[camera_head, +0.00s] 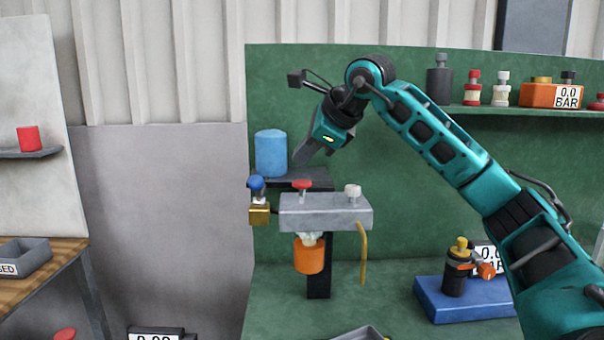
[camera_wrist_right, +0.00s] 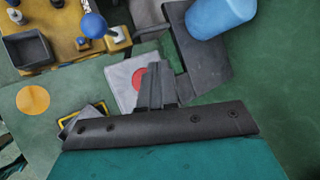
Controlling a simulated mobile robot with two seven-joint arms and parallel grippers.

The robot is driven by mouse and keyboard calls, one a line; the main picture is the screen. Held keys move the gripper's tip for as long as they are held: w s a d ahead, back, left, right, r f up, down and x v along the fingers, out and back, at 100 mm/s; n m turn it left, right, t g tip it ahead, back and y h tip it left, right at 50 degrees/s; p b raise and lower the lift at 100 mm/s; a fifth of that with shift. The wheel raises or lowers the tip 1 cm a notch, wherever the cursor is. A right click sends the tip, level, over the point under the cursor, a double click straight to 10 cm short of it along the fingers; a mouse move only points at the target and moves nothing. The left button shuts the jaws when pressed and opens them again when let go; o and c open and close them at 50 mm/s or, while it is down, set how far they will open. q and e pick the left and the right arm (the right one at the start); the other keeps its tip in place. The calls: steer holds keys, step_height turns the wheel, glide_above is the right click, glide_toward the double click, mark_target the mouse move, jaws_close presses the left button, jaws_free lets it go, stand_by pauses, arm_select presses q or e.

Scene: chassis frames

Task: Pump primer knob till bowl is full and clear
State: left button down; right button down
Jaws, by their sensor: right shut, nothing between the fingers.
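A grey block-shaped filter head (camera_head: 325,211) stands on a dark post. On its top are a red knob (camera_head: 302,185), perhaps the primer knob, and a pale knob (camera_head: 352,193). An orange bowl (camera_head: 309,258) hangs below, with a whitish part above it; its contents cannot be seen. My right gripper (camera_head: 301,156) is shut and empty, pointing down just above the red knob. In the wrist view its fingers (camera_wrist_right: 155,86) partly cover the red knob (camera_wrist_right: 139,76); a gap shows in the head view. My left gripper is out of view.
A blue cylinder (camera_head: 271,154) stands on a dark shelf behind the head. A blue-knobbed brass valve (camera_head: 258,206) is at left, and a yellow hose (camera_head: 362,255) hangs at right. A blue base (camera_head: 465,302) with a pump-like part sits on the green bench.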

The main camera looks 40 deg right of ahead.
mark_target(305, 182)
steer(key=shift+r+p, duration=0.3)
steer(key=shift+r, duration=0.5)
steer(key=shift+r+p, duration=0.3)
steer(key=shift+r, duration=0.6)
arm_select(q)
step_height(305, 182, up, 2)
